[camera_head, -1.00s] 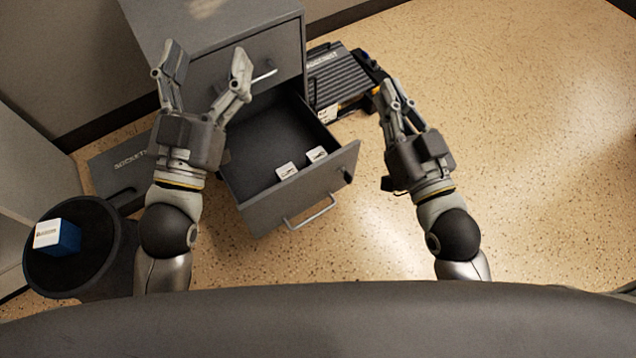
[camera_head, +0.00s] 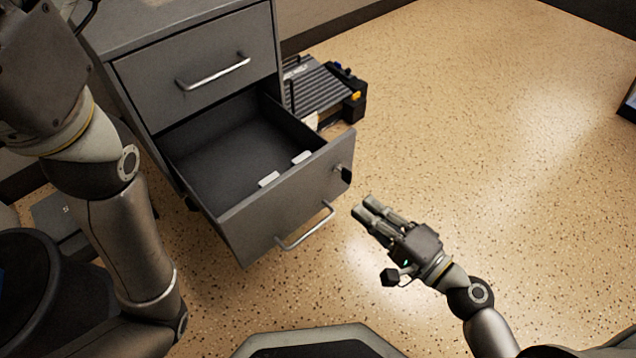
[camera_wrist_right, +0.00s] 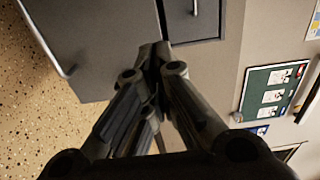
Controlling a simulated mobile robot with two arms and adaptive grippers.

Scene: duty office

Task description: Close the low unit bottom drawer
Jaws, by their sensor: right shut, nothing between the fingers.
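The low unit (camera_head: 190,75) is a grey metal cabinet at the upper left of the head view. Its bottom drawer (camera_head: 285,200) is pulled well out, with a bar handle (camera_head: 305,228) on its front and small white items inside. My right gripper (camera_head: 365,208) is shut and empty, just right of the drawer front and apart from it. In the right wrist view, its closed fingers (camera_wrist_right: 153,60) point toward a grey panel with a handle (camera_wrist_right: 50,45). My left gripper (camera_head: 40,70) is large at the upper left edge; its fingers are mostly cut off.
The upper drawer (camera_head: 200,80) is shut. A dark ribbed device (camera_head: 320,90) stands on the floor right of the unit. A round dark bin (camera_head: 35,290) is at the lower left.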

